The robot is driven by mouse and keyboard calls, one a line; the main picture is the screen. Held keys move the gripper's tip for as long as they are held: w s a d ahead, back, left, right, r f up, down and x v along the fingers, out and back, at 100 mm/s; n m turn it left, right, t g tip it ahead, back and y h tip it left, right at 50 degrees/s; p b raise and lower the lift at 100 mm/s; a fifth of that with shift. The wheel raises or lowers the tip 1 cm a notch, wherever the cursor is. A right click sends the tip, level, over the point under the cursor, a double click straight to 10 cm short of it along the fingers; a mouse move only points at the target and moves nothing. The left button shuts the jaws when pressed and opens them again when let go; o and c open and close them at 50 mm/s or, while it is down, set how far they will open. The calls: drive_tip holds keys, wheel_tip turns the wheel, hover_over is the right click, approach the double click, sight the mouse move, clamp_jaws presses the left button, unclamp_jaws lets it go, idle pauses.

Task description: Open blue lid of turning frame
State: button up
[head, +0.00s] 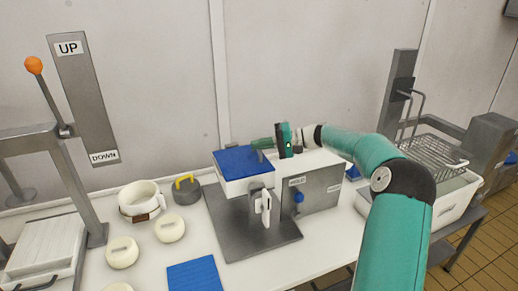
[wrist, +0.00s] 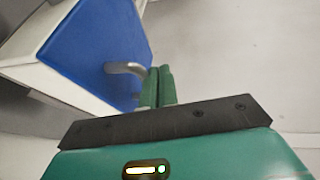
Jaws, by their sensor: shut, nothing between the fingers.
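The turning frame (head: 262,245) stands on the white table with a white box on it. A flat blue lid (head: 238,160) lies on top of the box and looks closed. The lid fills the upper left of the wrist view (wrist: 90,40), with a grey bent handle (wrist: 125,68) near its edge. My gripper (head: 256,143) is at the lid's far right corner. In the wrist view its green fingers (wrist: 157,82) are together and empty, just right of the handle. Whether they touch the handle or lid I cannot tell.
A grey box with a blue knob (head: 299,197) stands right of the frame, below my arm. White round pieces (head: 170,228), a white ring-shaped mould (head: 140,200) and a blue mat (head: 194,275) lie left and in front. A wire basket (head: 432,152) stands right.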

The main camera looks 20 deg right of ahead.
drive_tip(key=shift+s+d+f, duration=0.15)
drive_tip(key=shift+d+f, duration=0.3)
drive_tip(key=shift+d, duration=0.4)
drive_tip(key=r+v, duration=0.1)
drive_tip(key=v, duration=1.2)
drive_tip(key=shift+d, duration=0.25)
drive_tip(key=shift+s+d+r, duration=0.1)
drive_tip(key=shift+s, duration=0.05)
idle(0.5)
drive_tip(key=v, duration=1.3)
drive_tip(key=shift+d, duration=0.25)
drive_tip(key=shift+s+r, duration=0.1)
drive_tip(key=shift+s, duration=0.1)
